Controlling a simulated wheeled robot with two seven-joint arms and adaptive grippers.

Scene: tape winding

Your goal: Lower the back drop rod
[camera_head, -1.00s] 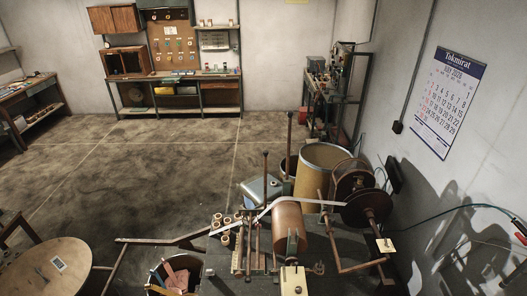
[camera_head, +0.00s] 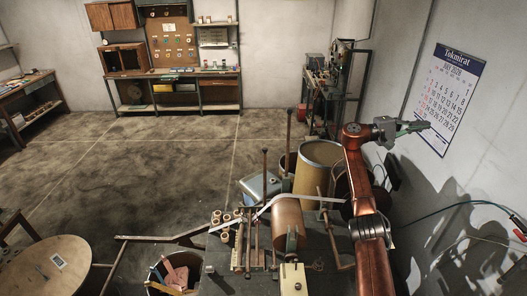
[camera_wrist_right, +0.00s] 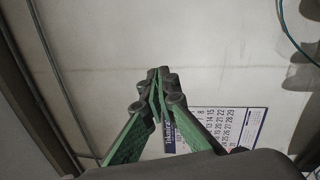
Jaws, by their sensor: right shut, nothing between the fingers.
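Two thin upright rods with dark tops stand at the winding machine in the head view: a nearer one (camera_head: 264,168) and a farther one (camera_head: 289,135). I cannot tell for sure which is the back drop rod. The machine has a brown roller (camera_head: 288,222) with a pale strip (camera_head: 312,198) running over it. My right gripper (camera_head: 424,126) is raised at the right, well apart from both rods, in front of the wall calendar. Its green fingers show closed and empty in the right wrist view (camera_wrist_right: 158,92). My right arm hides much of the large reel. My left gripper is out of view.
A tan drum (camera_head: 318,170) stands behind the roller. A wall calendar (camera_head: 455,85) and a green cable (camera_head: 455,208) are at the right. A bin (camera_head: 175,272) and a round wooden table (camera_head: 45,265) are at the lower left. The floor beyond is open.

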